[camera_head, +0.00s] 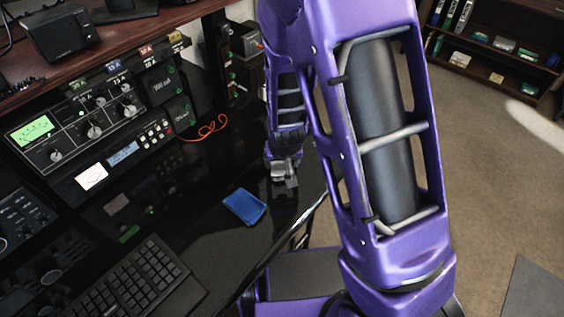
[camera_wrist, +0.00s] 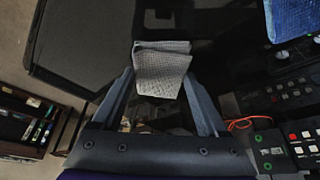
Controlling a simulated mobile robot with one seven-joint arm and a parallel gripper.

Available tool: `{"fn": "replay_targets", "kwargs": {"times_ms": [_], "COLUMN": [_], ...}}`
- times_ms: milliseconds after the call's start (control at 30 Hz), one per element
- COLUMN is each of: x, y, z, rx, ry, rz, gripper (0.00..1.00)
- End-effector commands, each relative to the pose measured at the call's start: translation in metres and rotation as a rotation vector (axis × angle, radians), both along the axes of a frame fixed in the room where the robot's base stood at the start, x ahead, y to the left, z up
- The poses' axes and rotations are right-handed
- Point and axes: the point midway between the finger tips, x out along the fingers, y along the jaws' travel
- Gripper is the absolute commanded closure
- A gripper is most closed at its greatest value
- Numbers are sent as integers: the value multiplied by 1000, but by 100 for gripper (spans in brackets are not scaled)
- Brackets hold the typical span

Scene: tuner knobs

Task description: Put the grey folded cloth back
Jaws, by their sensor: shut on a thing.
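My gripper (camera_wrist: 160,80) is shut on the grey folded cloth (camera_wrist: 163,66), which sits between the fingertips in the wrist view. The cloth looks woven and is folded in layers, and part of it sticks out beyond the fingers. In the head view my gripper (camera_head: 281,168) points down near the right edge of the black desk, with a small part of the grey cloth (camera_head: 290,182) showing at its tip. Whether the cloth touches the desk top I cannot tell.
A blue folded cloth (camera_head: 244,206) lies on the black desk (camera_head: 215,255), left of my gripper; it also shows in the wrist view (camera_wrist: 291,18). A keyboard (camera_head: 140,285) is at front left. Radio units (camera_head: 95,125) and a red cable (camera_head: 212,128) stand behind.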

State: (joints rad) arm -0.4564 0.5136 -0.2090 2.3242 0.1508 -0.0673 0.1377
Motion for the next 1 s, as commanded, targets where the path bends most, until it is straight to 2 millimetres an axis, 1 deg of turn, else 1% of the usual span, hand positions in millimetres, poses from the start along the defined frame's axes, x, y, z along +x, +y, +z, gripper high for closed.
{"fn": "replay_targets", "kwargs": {"times_ms": [133,167,200,267,500,633,767,900,1000], "x": [0,0,0,0,0,-2,-10,-22,-31], "y": [0,0,0,0,0,0,1,2,1], "z": [-5,-3,-2,-2,-2,7,29,61,80], "rx": [0,0,0,0,0,0,0,2,1], "ry": [0,0,0,1,1,-1,-3,-4,-2], "rz": [0,0,0,0,0,1,2,3,4], "gripper": [68,18,11,0,0,0,0,0,0]}}
